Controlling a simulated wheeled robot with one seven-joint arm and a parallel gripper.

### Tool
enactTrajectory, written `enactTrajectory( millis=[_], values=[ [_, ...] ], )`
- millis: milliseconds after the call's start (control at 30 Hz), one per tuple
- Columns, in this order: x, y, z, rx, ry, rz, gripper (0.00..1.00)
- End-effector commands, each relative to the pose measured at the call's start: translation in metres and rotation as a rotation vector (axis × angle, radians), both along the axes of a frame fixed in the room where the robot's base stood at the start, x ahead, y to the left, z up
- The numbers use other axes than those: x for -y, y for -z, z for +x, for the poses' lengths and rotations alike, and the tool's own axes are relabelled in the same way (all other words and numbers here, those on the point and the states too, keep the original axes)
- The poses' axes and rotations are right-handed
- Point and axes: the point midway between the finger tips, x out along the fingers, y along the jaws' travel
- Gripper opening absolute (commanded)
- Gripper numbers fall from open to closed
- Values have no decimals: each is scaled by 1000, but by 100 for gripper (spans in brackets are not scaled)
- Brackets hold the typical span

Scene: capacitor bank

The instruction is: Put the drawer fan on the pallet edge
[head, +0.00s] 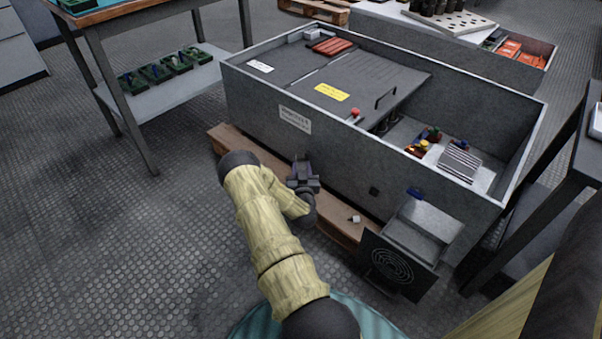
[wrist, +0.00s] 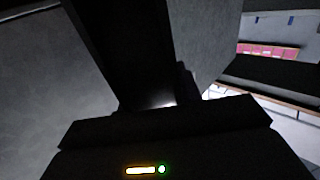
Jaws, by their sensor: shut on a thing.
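My gripper (head: 303,174) is in front of the long side of the grey metal cabinet, above the wooden pallet edge (head: 340,232). It is shut on a dark, blocky thing, which I take to be the drawer fan; its details are lost in shadow. In the wrist view a dark slab (wrist: 125,45) rises from the jaws, close to a grey wall. An open drawer (head: 425,230) juts out at the cabinet's lower right, its inside looking empty. Its dark front panel (head: 392,266) bears a round grille.
The open-topped cabinet (head: 300,125) stands on the pallet. A small pale piece (head: 354,219) lies on the pallet edge left of the drawer. A bench (head: 165,95) stands at left, a dark table (head: 540,210) at right. The floor at left is clear.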

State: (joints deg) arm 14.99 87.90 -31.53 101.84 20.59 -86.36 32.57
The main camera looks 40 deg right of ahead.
Motion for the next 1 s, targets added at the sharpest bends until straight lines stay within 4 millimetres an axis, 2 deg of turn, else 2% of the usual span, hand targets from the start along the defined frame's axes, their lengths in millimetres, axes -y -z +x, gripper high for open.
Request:
enactTrajectory(
  millis=[367, 400, 467, 500, 833, 1000],
  values=[
    [0, 2, 1, 2, -1, -1, 3],
    [0, 2, 1, 0, -1, 0, 42],
    [0, 2, 1, 0, -1, 0, 54],
    [0, 2, 1, 0, -1, 0, 56],
    [-1, -2, 1, 0, -1, 0, 56],
    [-11, -4, -12, -2, -1, 2, 56]
  ],
)
